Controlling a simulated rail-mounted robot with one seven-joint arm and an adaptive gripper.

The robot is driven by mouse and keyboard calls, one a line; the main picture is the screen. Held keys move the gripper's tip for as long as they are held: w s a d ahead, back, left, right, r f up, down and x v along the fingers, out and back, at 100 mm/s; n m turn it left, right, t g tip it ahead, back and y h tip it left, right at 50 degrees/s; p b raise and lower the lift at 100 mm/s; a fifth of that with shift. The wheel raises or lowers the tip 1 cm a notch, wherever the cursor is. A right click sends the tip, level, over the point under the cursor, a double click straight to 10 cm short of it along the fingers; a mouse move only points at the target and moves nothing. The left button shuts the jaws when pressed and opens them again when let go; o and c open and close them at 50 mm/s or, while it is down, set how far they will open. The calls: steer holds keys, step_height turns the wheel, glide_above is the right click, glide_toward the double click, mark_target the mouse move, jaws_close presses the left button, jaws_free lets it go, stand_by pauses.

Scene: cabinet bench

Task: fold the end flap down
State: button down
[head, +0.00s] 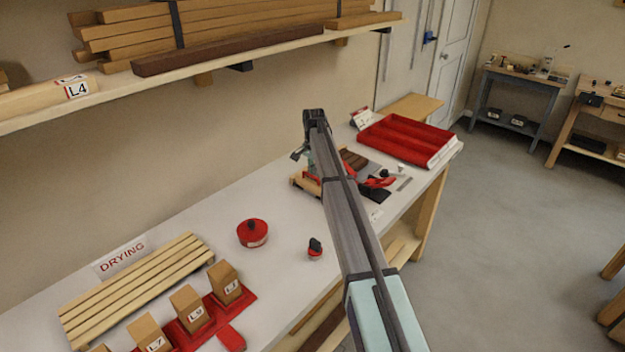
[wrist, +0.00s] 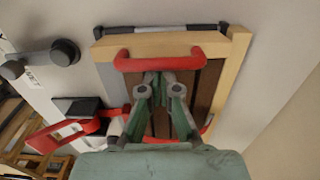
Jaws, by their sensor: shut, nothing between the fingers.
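A pale wooden panel (head: 410,107) shows at the far end of the bench behind the red tray; it looks like the end flap, but I cannot tell its hinge or exact angle. My gripper (wrist: 163,76) is shut and empty. It is above a light wooden frame (wrist: 150,44) holding dark brown slats (wrist: 207,82), with a red handle-shaped bar (wrist: 160,57) near the fingertips. I cannot tell whether the fingers touch it. In the head view my arm hides most of the gripper and part of the frame. The panel is not identifiable in the wrist view.
A red compartment tray (head: 408,140) stands at the bench's far right. Red-handled tools (head: 376,182) lie beside the frame. A red round tin (head: 252,233), a small red-and-black item (head: 315,248) and a slatted drying rack (head: 135,288) are nearer. A lumber shelf (head: 215,55) overhangs the back.

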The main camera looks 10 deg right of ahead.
steer(key=shift+s+a, duration=1.5)
steer(key=shift+a, duration=0.3)
steer(key=shift+f, duration=0.1)
steer(key=shift+s+a+f, duration=0.4)
steer(key=shift+s+a, duration=0.05)
steer(key=shift+a, duration=0.05)
step_height(320, 180, up, 13)
steer(key=p, duration=0.5)
steer(key=shift+p, duration=0.35)
